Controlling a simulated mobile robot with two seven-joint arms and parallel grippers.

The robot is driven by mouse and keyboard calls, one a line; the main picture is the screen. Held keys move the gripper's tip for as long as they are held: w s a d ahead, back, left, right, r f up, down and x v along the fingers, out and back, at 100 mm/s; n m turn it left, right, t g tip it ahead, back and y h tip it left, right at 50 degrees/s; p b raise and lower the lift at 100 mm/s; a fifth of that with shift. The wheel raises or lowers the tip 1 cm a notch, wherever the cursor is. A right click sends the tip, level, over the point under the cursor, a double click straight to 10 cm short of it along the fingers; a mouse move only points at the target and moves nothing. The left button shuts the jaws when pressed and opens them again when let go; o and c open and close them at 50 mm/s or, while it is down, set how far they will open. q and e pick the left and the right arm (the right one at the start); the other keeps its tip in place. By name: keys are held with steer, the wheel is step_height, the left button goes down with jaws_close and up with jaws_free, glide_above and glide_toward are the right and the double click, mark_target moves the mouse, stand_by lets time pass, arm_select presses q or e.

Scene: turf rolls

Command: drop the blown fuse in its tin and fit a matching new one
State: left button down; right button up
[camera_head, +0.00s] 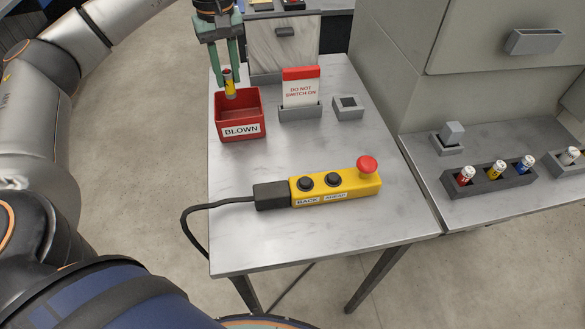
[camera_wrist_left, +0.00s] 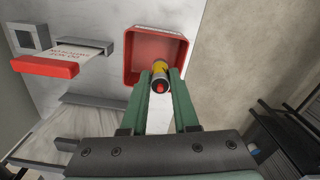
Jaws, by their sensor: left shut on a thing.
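My left gripper (camera_head: 229,88) is shut on the blown fuse (camera_head: 230,82), which has a yellow band and dark ends. It holds the fuse upright above the open red tin (camera_head: 241,128) labelled BLOWN. In the left wrist view the fuse (camera_wrist_left: 160,76) sits between the green fingertips (camera_wrist_left: 160,82), over the tin's opening (camera_wrist_left: 131,56). New fuses stand in a dark rack on the right: red (camera_head: 464,176), yellow (camera_head: 496,169) and blue (camera_head: 525,164). Another fuse (camera_head: 570,155) stands in a grey block at the right edge. My right gripper is not in view.
A yellow control box (camera_head: 335,186) with a red button lies mid-table, its cable running left. A "DO NOT SWITCH ON" sign (camera_head: 300,92) stands right of the tin, beside a grey square socket (camera_head: 347,106). A grey cabinet (camera_head: 400,90) rises behind. The table front is clear.

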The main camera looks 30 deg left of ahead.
arm_select(q)
steer(key=shift+f, duration=0.2)
steer(key=c, duration=0.6)
jaws_free()
steer(key=shift+r, duration=0.15)
step_height(320, 180, up, 8)
steer(key=shift+f+p, duration=0.1)
steer(key=shift+p, duration=0.35)
step_height(320, 180, up, 4)
steer(key=shift+r+p, duration=0.25)
steer(key=shift+p, duration=0.95)
